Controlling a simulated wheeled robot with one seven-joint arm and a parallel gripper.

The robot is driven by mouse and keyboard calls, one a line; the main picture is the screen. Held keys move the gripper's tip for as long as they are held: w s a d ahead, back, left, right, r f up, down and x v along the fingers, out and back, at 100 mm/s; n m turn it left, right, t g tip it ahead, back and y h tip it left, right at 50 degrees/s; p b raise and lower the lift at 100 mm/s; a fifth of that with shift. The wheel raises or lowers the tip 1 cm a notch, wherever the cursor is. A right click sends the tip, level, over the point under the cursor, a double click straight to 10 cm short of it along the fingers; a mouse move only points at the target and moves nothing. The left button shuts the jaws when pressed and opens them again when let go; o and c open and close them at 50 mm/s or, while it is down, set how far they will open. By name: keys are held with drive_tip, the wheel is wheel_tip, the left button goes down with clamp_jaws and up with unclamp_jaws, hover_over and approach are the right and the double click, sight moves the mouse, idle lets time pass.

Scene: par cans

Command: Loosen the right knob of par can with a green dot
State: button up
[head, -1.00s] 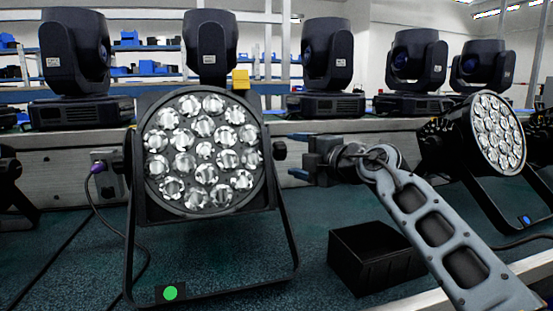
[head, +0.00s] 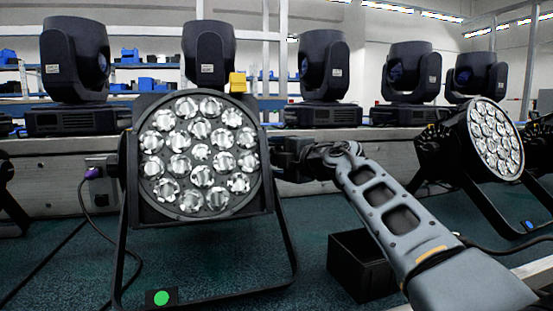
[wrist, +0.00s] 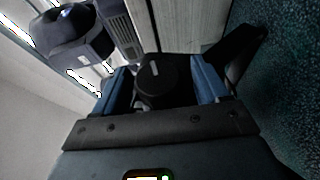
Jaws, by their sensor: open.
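The par can (head: 141,208) with the green dot (head: 161,297) stands left of centre in the head view, its round lens face toward me. The dot is a sticker on the foot of its stand. My gripper (head: 273,157) is at the right side of this can, level with its middle. In the wrist view, the right knob (wrist: 160,80), round and black, sits between the two blue fingers of my open gripper (wrist: 160,76). A gap to the fingers is hard to make out. In the head view the knob is hidden at the gripper.
Another par can (head: 494,140) with a blue dot stands at the right. Several moving-head lights stand on the ledge behind. A purple plug (head: 93,172) is left of the can.

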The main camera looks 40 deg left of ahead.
drive_tip(key=c, duration=1)
drive_tip(key=shift+f+y+b, duration=0.35)
drive_tip(key=shift+y+b, duration=0.05)
drive_tip(key=shift+b, duration=0.75)
drive_tip(key=shift+n+b, duration=0.3)
drive_tip(key=shift+b, duration=0.35)
drive_tip(key=y+b, duration=0.1)
drive_tip(key=b, duration=0.2)
drive_tip(key=shift+r+t, duration=0.1)
drive_tip(key=shift+t, duration=0.3)
drive_tip(key=shift+r+n+y+b, duration=0.15)
drive_tip(key=shift+n+y+b, duration=0.15)
drive_tip(key=shift+y+b, duration=0.15)
drive_tip(key=shift+r, duration=0.1)
drive_tip(key=o, duration=1)
